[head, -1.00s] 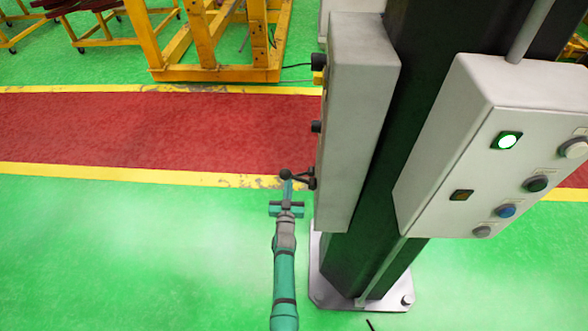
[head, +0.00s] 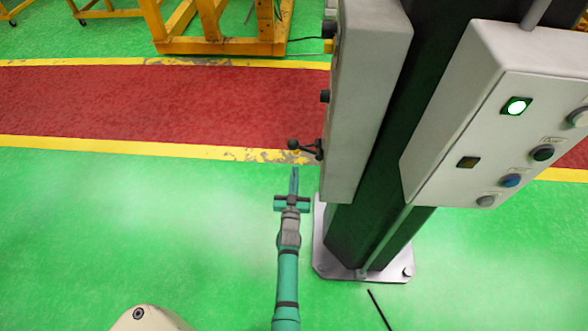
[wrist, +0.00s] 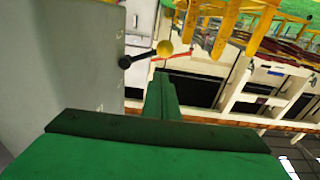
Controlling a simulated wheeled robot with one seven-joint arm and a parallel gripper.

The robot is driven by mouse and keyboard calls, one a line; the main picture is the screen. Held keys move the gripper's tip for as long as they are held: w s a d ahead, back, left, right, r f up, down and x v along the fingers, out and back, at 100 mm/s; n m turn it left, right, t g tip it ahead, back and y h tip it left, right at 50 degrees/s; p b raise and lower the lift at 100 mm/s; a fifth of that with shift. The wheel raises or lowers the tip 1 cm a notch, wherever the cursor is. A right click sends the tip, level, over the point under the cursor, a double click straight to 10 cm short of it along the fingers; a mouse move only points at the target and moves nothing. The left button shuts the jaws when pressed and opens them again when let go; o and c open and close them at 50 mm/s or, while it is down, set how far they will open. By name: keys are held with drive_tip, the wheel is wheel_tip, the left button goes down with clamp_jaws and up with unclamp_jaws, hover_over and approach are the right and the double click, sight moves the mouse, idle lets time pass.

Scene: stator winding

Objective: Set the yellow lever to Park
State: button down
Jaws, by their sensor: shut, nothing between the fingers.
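The lever sticks out from the side of the tall grey box on the dark column. In the head view its knob (head: 292,145) looks dark and points left. In the wrist view the lever has a yellow ball knob (wrist: 165,48) on a short arm from a black hub (wrist: 125,62). My gripper (head: 294,170) is shut and empty, pointing at the lever from the near side. In the head view its tips are a small gap below the knob. In the wrist view the shut fingers (wrist: 160,90) appear just below the knob, with no clear contact. I cannot read any position labels.
The grey box (head: 368,90) stands right of my gripper, with more dark knobs farther up its side. A second panel (head: 490,110) with a lit green lamp is at the right. The column's base plate (head: 345,268) is on the green floor. Open floor lies to the left.

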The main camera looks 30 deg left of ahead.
drive_tip(key=shift+s+a, duration=0.15)
drive_tip(key=shift+s, duration=0.1)
idle(0.3)
drive_tip(key=s+d+m+h, duration=0.3)
drive_tip(key=s+d+h, duration=0.1)
drive_tip(key=s+d, duration=1.85)
drive_tip(key=s+d+r+m+h, duration=0.1)
drive_tip(key=s+d+r+h, duration=0.1)
drive_tip(key=s+d+r, duration=0.3)
drive_tip(key=s+d+r+m+g+h, duration=0.1)
drive_tip(key=s+d+r, duration=0.4)
drive_tip(key=s+r, duration=0.7)
drive_tip(key=shift+s+d+r+m+h, duration=0.15)
drive_tip(key=shift+s+d+m+h, duration=0.2)
drive_tip(key=shift+h, duration=0.45)
